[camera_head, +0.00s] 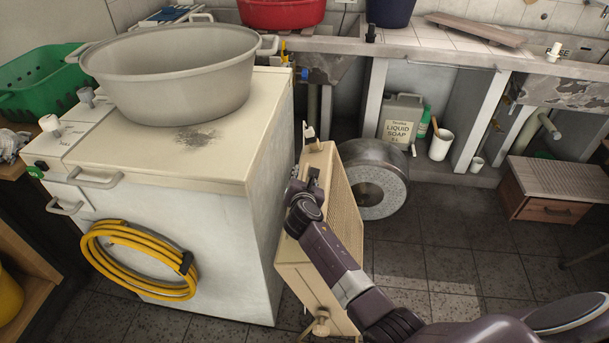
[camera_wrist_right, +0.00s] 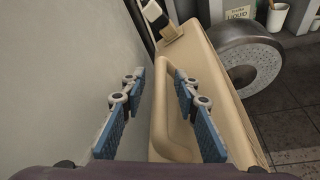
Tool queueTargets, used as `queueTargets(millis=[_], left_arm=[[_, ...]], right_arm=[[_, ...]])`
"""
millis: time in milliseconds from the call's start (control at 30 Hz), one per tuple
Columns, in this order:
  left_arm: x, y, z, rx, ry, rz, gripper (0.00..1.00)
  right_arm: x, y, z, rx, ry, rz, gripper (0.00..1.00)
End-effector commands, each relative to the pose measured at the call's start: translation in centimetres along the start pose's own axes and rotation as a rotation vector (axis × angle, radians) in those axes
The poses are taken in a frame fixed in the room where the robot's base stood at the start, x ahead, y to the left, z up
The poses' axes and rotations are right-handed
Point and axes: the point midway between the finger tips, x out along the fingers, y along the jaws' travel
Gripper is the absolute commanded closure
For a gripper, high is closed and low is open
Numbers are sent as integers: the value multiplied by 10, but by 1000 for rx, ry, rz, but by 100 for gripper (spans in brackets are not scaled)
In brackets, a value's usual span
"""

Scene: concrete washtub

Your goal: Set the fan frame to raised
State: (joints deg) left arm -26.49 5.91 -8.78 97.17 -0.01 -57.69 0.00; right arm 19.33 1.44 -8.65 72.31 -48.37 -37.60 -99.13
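The fan frame (camera_head: 343,200) is a beige box with a grille on its right side, standing on the floor beside the washing machine. Its top shows in the right wrist view (camera_wrist_right: 216,88), with a loop-shaped beige handle (camera_wrist_right: 162,92). My right gripper (camera_head: 309,172) is at the frame's upper part, and my arm hides some of the frame. In the right wrist view, the right gripper's blue-padded fingers (camera_wrist_right: 160,76) are apart, with the handle bar between them. I cannot tell whether they touch it. My left gripper is not in view.
The white washing machine (camera_head: 205,245) stands close on the left, carrying a grey tub (camera_head: 175,80) and a coiled yellow hose (camera_head: 135,262). A round metal drum (camera_head: 377,178) lies behind the frame.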

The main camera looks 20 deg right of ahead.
Motion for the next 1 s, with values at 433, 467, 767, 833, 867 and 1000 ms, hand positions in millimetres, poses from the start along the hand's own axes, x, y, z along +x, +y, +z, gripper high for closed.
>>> queueTargets(millis=[433,467,767,833,867,1000], left_arm=[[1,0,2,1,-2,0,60],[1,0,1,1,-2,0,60],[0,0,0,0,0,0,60],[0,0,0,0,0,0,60],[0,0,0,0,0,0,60],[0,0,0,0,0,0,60]], right_arm=[[-14,-1,0,0,-1,0,71],[-18,-1,0,0,-1,-1,71],[-70,0,-1,-1,1,1,71],[-82,0,-1,0,1,0,71],[-87,0,-1,0,0,2,71],[-106,0,0,-1,0,0,71]])
